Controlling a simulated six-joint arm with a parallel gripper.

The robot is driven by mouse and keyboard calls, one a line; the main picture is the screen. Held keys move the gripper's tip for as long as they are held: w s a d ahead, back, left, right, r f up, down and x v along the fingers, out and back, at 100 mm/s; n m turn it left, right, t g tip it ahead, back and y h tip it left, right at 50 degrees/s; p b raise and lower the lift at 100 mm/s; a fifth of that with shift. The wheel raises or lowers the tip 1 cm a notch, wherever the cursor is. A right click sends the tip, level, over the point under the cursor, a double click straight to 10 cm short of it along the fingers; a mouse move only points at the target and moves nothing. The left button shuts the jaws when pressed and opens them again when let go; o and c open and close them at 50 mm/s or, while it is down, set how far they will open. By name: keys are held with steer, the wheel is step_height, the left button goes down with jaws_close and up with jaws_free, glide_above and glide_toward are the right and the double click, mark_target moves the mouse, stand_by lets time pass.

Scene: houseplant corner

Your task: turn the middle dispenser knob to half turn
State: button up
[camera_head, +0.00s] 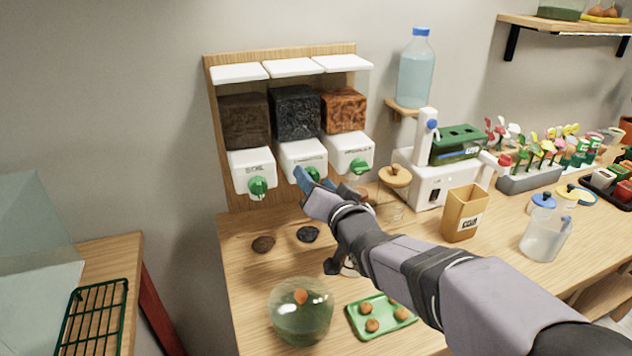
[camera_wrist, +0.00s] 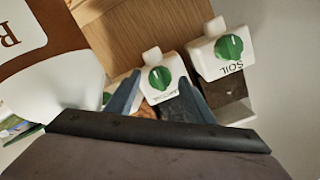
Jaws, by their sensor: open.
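The middle dispenser (camera_head: 303,158) is a white box under a bin of black, grainy stuff. Its green knob (camera_head: 313,173) is partly hidden behind my gripper (camera_head: 312,180) in the head view. In the wrist view the middle knob (camera_wrist: 160,78) shows whole, between the two blue fingers of my gripper (camera_wrist: 160,82). The fingers are open, one on each side of the knob, with gaps left; I cannot tell how far their tips are from its face. A pale mark shows on the knob, but its exact angle is too small to read.
The left dispenser's knob (camera_head: 258,187), labelled SOIL, and the right dispenser's knob (camera_head: 359,167) flank the middle one closely. A cork-lidded jar (camera_head: 396,178) stands right of my gripper. A glass bowl (camera_head: 301,312) and a green tray (camera_head: 352,322) stand nearer on the table.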

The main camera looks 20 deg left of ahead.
steer(key=f+b+v, duration=0.1)
steer(key=v, duration=0.6)
steer(key=shift+r, duration=0.45)
steer(key=shift+s+d, duration=0.1)
